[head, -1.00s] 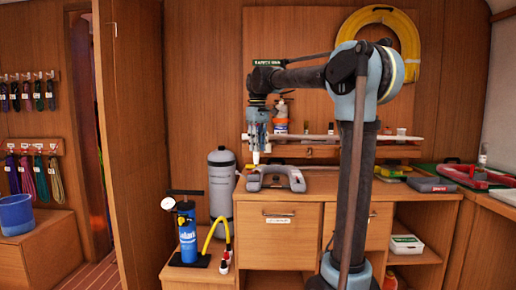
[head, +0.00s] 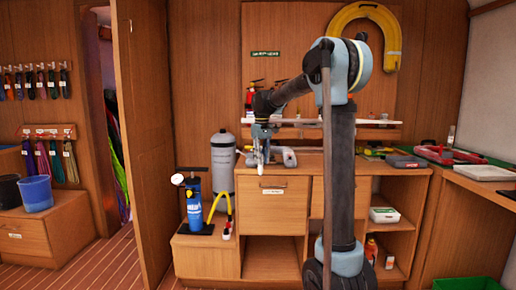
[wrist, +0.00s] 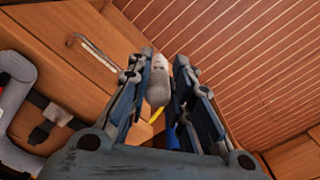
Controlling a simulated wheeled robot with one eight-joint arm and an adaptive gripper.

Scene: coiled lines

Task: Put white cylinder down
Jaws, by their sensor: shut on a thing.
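My gripper (wrist: 160,88) is shut on a pale cylinder (wrist: 158,84) in the wrist view. The cylinder has a white end and a greyer, speckled body, and it sits lengthwise between the two dark fingers. In the head view my gripper (head: 261,150) points down by the front left edge of the wooden cabinet top (head: 310,165). A small white bit shows at the fingertips there, but I cannot tell whether it touches anything.
A grey U-shaped tool (head: 284,157) lies on the cabinet top beside the gripper. A grey tank (head: 223,160) and a blue pump (head: 194,205) with a yellow hose stand on a low shelf to the left. A drawer handle (wrist: 95,50) shows in the wrist view.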

